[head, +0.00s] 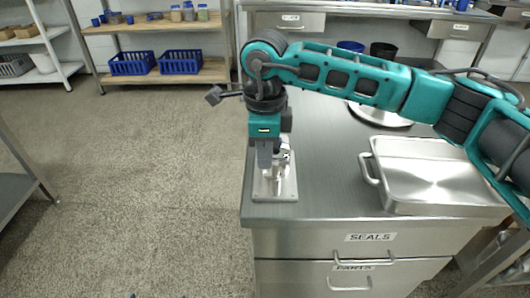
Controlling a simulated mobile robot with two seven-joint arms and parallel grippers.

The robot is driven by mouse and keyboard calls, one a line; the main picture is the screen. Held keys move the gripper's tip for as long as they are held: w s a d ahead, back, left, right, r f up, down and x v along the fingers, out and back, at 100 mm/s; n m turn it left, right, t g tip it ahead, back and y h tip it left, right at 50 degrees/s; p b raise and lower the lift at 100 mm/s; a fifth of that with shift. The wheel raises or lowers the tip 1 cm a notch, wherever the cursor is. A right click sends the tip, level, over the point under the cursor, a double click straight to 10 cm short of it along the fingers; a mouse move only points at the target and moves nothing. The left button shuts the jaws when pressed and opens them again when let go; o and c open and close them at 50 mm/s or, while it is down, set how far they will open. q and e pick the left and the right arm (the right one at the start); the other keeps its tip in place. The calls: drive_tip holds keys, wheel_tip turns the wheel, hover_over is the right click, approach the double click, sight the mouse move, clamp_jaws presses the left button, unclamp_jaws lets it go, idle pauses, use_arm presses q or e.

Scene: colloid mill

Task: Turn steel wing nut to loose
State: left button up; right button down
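A small steel plate (287,188) lies near the front left corner of the steel counter. A bright steel fitting (283,155) stands on it; the wing nut cannot be told apart from this fitting, being small and partly hidden. My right gripper (271,160) points straight down over the plate, with its fingers at the fitting. A dark finger covers the fitting's left side. I cannot tell whether the fingers are apart or closed on the wing nut. My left gripper is not in view.
A lidded steel pan (435,170) with a side handle sits right of the plate on the counter (325,180). A round steel dish (380,115) lies behind, partly under my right arm. Drawers labelled SEALS (370,238) and PARTS are below. Open floor lies left.

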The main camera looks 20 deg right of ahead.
idle(0.3)
drive_tip(key=c, duration=1.3)
unclamp_jaws()
wheel_tip(320, 180, up, 13)
drive_tip(key=shift+p, duration=1.1)
